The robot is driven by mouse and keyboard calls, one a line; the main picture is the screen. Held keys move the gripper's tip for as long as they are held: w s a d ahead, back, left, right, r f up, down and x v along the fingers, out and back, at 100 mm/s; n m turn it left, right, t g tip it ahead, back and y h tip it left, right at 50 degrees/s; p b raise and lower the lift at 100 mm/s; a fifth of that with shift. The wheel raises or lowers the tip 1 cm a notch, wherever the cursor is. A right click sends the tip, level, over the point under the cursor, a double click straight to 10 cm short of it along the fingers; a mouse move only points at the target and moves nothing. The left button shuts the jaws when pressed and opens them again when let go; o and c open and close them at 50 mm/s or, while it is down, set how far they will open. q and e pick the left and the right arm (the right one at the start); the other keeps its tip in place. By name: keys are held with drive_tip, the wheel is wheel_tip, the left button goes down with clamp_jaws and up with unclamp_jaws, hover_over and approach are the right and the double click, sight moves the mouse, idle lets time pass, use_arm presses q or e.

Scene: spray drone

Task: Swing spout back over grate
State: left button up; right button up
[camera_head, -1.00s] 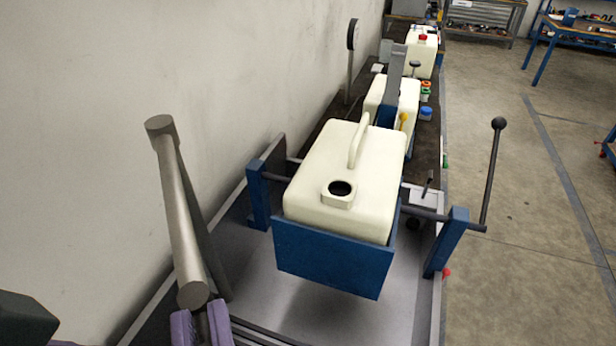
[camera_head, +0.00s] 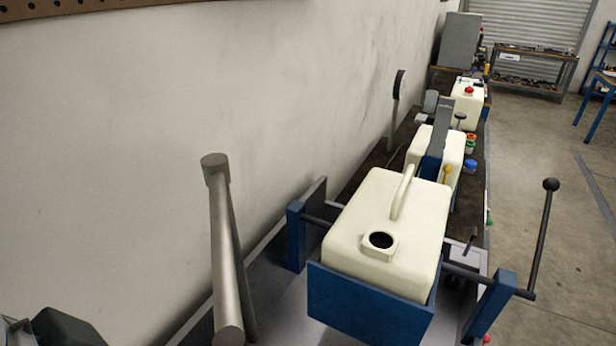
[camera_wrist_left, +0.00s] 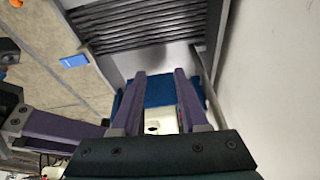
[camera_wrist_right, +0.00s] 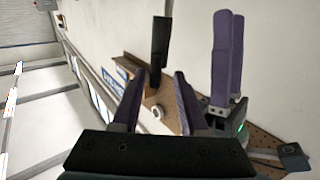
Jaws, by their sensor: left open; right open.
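The spout (camera_head: 226,260) is a grey metal pipe at the lower left of the head view, beside the wall, with a round capped end at the top. The grate (camera_wrist_left: 140,25) shows as dark parallel bars in the left wrist view; the head view does not show it. My left gripper (camera_wrist_left: 160,75) is open with nothing seen between its fingers; the blue cradle lies beyond them. My right gripper (camera_wrist_right: 158,73) is open and empty. A dark bar (camera_wrist_right: 159,45) stands beyond its fingertips; I cannot tell whether it is the spout. Both grippers' fingers are outside the head view.
A white jug (camera_head: 400,225) sits in a blue cradle (camera_head: 365,305) with a black-knobbed lever (camera_head: 541,240) at its right. More jugs stand along the bench behind. The wall (camera_head: 200,90) bounds the left side. Open floor lies at right.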

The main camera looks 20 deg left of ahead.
drive_tip(key=b+v, duration=0.3)
drive_tip(key=v, duration=0.7)
